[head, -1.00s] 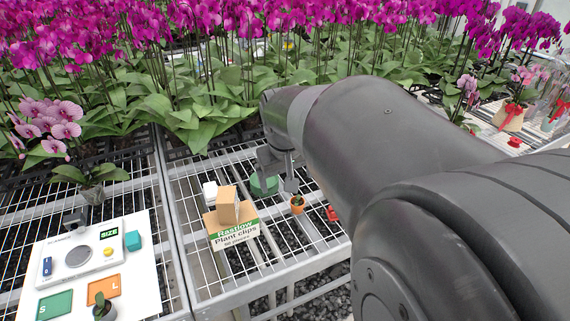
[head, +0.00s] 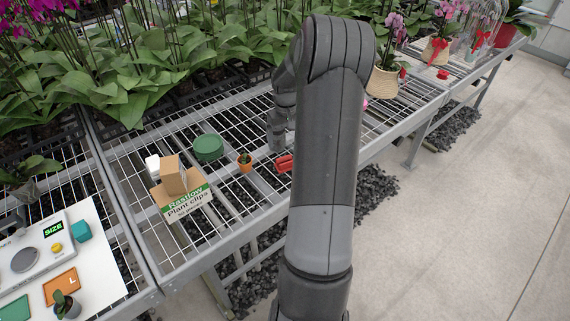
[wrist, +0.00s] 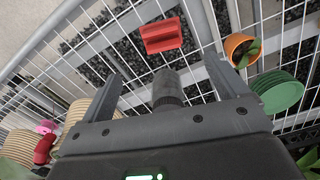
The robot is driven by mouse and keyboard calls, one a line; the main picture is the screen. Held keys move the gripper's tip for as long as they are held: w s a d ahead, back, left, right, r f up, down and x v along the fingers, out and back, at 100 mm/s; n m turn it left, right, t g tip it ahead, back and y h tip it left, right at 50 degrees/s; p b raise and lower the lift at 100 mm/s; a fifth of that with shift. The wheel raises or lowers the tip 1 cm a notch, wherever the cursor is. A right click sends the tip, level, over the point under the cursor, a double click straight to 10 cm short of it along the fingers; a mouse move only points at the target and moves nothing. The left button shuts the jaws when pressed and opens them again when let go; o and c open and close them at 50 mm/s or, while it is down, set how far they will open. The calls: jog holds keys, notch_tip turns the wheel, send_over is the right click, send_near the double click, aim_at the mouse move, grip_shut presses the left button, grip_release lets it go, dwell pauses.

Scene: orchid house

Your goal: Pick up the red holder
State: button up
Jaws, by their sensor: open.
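The red holder (head: 284,163) lies on the wire bench just left of my arm in the head view, partly hidden by the arm. In the wrist view the red holder (wrist: 161,36) is near the top middle, beyond the fingertips and roughly between their lines. My gripper (wrist: 163,68) is open and empty, its two fingers apart. In the head view my gripper (head: 277,132) is partly hidden by my arm, above the bench and behind the holder. Nothing touches the holder as far as I can see.
A plant clips box (head: 184,203) with smaller boxes on top is further left. A woven basket pot (head: 384,82) stands to the right.

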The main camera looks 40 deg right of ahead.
jog(key=f, duration=0.1)
send_over(285, 159)
jog(key=f, duration=0.5)
jog(key=shift+s+d, duration=0.15)
jog(key=shift+s, duration=0.2)
jog(key=shift+a+f, duration=0.2)
jog(key=shift+f, duration=1.15)
jog(key=shift+a+f, duration=0.15)
jog(key=shift+f, duration=1.2)
jog(key=shift+c, duration=0.5)
jog(key=c, duration=1)
jog(key=shift+c, duration=0.5)
jog(key=shift+r, duration=0.2)
